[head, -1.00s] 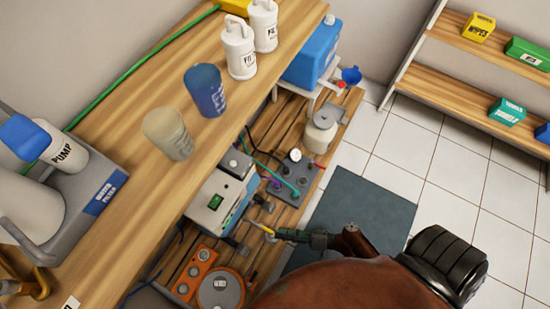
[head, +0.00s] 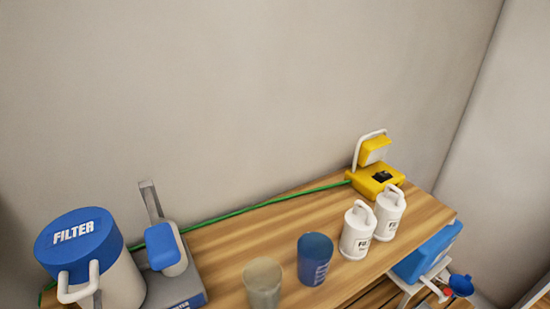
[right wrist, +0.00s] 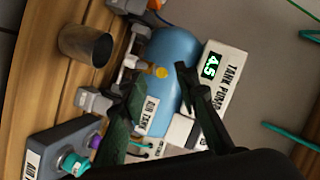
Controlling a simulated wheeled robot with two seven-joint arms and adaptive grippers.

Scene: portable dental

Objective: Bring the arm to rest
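My right gripper (right wrist: 158,78) shows in the right wrist view, with its two dark fingers spread apart. No object shows held between them. Behind and below the fingers is a blue air tank (right wrist: 172,55) with a yellow knob and white fittings, beside a white tank pump box (right wrist: 222,75) with a green display reading 4.5. I cannot tell how far the fingers are from the tank. Neither of my grippers shows in the head view, and my left gripper is in no current view.
The head view shows a wooden counter (head: 225,245) with a blue-lidded filter (head: 85,240), two cups (head: 314,259), two white jugs (head: 357,232) and a yellow box (head: 375,180). In the wrist view a metal cup (right wrist: 85,46) and a dark control box (right wrist: 65,143) are close by.

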